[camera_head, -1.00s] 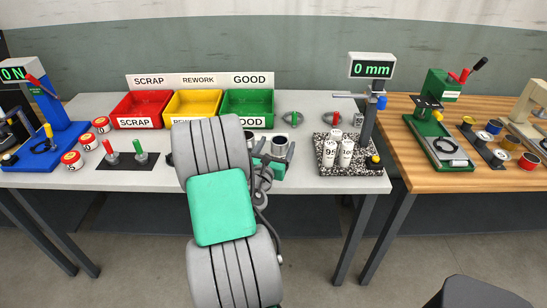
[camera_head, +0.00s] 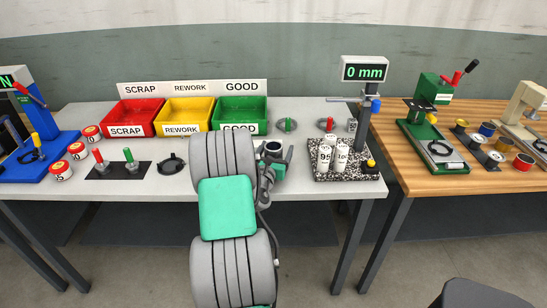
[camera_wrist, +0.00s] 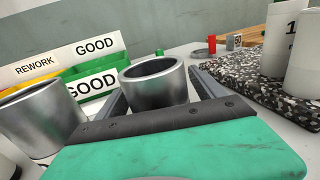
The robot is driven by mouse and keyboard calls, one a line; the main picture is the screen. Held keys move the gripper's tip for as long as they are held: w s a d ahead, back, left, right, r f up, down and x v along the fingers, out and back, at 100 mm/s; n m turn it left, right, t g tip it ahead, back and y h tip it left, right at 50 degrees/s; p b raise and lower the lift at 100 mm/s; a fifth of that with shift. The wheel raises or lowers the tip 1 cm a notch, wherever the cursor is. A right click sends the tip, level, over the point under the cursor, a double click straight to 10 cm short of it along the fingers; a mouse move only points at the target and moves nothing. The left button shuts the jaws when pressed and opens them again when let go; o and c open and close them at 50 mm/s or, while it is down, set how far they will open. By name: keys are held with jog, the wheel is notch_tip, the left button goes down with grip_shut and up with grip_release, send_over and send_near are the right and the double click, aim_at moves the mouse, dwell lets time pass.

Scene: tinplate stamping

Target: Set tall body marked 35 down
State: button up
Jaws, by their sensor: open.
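A plain grey metal can body (camera_wrist: 158,88) stands upright between the fingers of my gripper (camera_wrist: 160,84), with its open top up, in the wrist view. The fingers are open on either side of it; no number shows on it, so I cannot tell whether it is the one marked 35. In the head view this body (camera_head: 272,148) stands on the grey table right of the green bin, at my gripper (camera_head: 276,154). A second similar metal body (camera_wrist: 42,118) stands left of the gripper in the wrist view; my arm seems to hide it in the head view.
The red (camera_head: 131,116), yellow (camera_head: 184,116) and green (camera_head: 241,112) bins stand behind. Right, a speckled plate (camera_head: 320,173) bears white cylinders (camera_head: 342,157) and a gauge display (camera_head: 364,70) reading 0 mm. A black ring (camera_head: 172,163) lies left of my arm.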

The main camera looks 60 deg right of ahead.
jog(key=shift+c, duration=0.6)
jog(key=c, duration=1.4)
jog(key=shift+r, duration=0.1)
jog(key=shift+c, duration=0.3)
